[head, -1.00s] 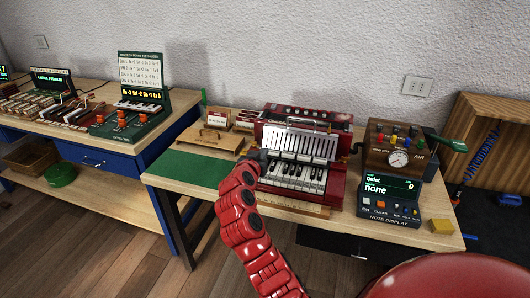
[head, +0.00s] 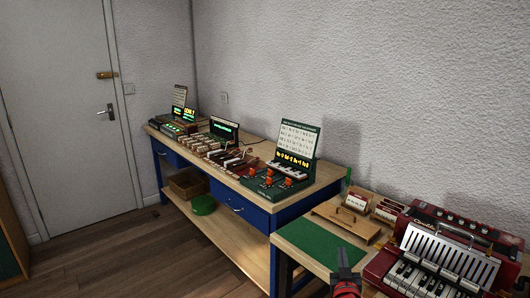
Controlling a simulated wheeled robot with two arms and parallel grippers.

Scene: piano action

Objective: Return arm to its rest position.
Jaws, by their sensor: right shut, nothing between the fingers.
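My right gripper (head: 343,257) shows at the bottom of the head view, red with dark fingers pointing up. It is shut and empty. It is over the front of the near workbench, left of the red accordion-like keyboard instrument (head: 440,254) and apart from its keys as far as I can tell. Most of my right arm is below the picture edge. My left gripper is not in view.
The near workbench has a green mat (head: 312,242) and a wooden card holder (head: 346,220). A blue bench (head: 240,205) with several keyboard devices and a green device (head: 288,165) runs along the wall. A door (head: 62,115) and open floor are at left.

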